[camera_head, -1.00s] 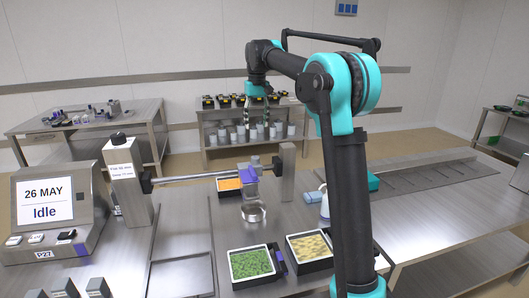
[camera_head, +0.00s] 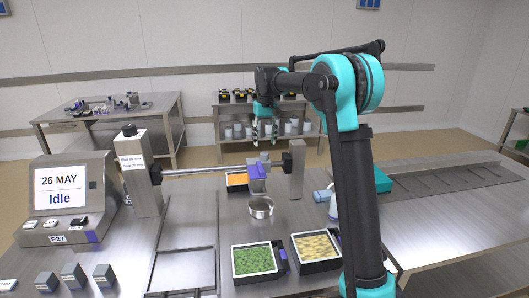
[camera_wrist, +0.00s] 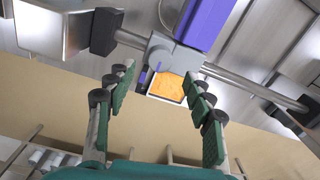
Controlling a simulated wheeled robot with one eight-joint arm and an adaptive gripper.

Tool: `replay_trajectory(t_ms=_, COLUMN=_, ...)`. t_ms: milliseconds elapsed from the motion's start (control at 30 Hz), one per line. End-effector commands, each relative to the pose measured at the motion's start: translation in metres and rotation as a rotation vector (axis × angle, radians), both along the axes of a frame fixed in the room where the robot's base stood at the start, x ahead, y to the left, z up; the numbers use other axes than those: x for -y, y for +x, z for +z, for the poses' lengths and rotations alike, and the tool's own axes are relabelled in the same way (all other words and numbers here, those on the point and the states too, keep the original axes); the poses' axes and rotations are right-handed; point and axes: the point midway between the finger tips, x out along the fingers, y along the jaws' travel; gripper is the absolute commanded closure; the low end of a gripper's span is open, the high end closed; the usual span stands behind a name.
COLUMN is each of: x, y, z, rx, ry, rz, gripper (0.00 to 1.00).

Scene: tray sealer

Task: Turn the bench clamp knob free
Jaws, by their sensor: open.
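A steel rail (camera_head: 205,170) runs between two posts above the bench. A black knob (camera_head: 155,174) is at its left end and a smaller black knob (camera_head: 287,162) is by the right post. A third black knob (camera_head: 129,130) tops the left post. I cannot tell which is the bench clamp knob. My gripper (camera_head: 264,142) hangs open and empty above and behind the rail in the head view. In the wrist view, my gripper (camera_wrist: 168,92) has its fingers spread, apart from the rail, with the grey-and-purple head (camera_wrist: 190,40) beyond them.
An orange-filled tray (camera_head: 236,179) sits under the rail and a metal bowl (camera_head: 261,207) in front. Trays of green (camera_head: 254,262) and yellowish (camera_head: 316,247) food stand nearer. The display (camera_head: 63,195) reads Idle. Bare bench (camera_head: 440,230) lies right of my arm.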

Motion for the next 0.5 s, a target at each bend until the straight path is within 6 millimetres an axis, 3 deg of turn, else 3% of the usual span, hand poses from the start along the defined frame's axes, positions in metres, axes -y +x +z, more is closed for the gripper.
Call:
replay_trajectory(t_ms=200, x=-0.001, y=0.0, z=-0.037, rx=0.0, ry=0.0, rz=0.0, gripper=0.47)
replay_trajectory(t_ms=500, x=-0.001, y=0.0, z=-0.056, rx=0.0, ry=0.0, rz=0.0, gripper=0.47)
